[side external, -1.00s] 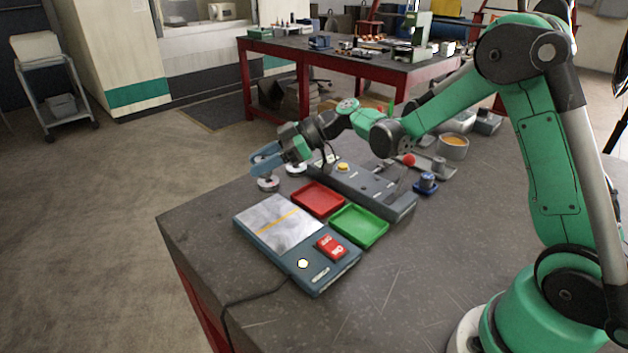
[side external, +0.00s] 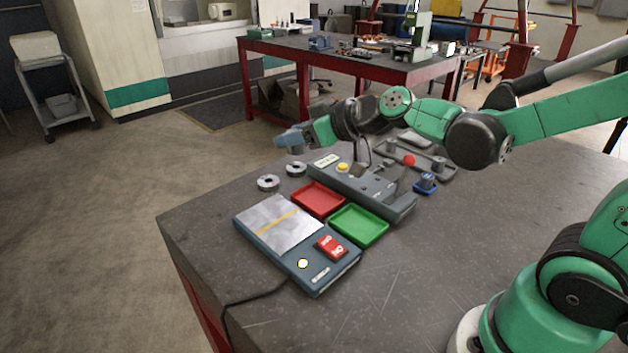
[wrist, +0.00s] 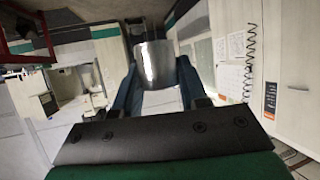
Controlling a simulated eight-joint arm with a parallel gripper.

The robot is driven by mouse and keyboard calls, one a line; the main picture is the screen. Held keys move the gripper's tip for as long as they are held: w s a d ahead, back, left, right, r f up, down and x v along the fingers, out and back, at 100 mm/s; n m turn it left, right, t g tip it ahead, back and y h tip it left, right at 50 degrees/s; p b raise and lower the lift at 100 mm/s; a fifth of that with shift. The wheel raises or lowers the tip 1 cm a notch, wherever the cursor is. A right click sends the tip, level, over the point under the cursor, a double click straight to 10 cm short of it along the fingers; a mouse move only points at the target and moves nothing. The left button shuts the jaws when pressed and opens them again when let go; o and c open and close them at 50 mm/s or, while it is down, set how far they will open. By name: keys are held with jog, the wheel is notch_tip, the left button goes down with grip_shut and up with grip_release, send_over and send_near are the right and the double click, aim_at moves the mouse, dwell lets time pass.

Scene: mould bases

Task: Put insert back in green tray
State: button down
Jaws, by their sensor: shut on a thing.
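My gripper (side external: 287,139) is raised above the far left part of the bench and points left. In the wrist view its two blue fingers are shut on a shiny silver cylindrical insert (wrist: 154,62). The insert is hard to make out in the side view. Two round grey mould bases, one nearer (side external: 268,183) and one farther (side external: 296,168), stand on the bench below the gripper. The empty green tray (side external: 358,227) lies to the right of and nearer than the gripper, beside the red tray (side external: 318,199), which is also empty.
A blue-grey device with a metal plate (side external: 279,224) and red switch lies in front of the trays. A long grey control box (side external: 372,190) with a yellow button stands behind them. A small blue holder (side external: 426,183) is farther right.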

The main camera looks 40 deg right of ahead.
jog(key=shift+s+d+m+h, duration=0.3)
jog(key=shift+s+m+h, duration=0.55)
jog(key=shift+s, duration=0.15)
jog(key=shift+s+d+m+h, duration=0.25)
jog(key=shift+s+m+h, duration=0.55)
jog(key=shift+s, duration=0.2)
notch_tip(320, 180, up, 5)
jog(key=n+g+y, duration=0.5)
jog(key=n+y, duration=0.6)
jog(key=n, duration=0.1)
send_over(358, 226)
jog(key=shift+m, duration=0.25)
notch_tip(358, 226, down, 20)
jog(key=shift+r, duration=0.25)
jog(key=shift+c, duration=2.4)
grip_release()
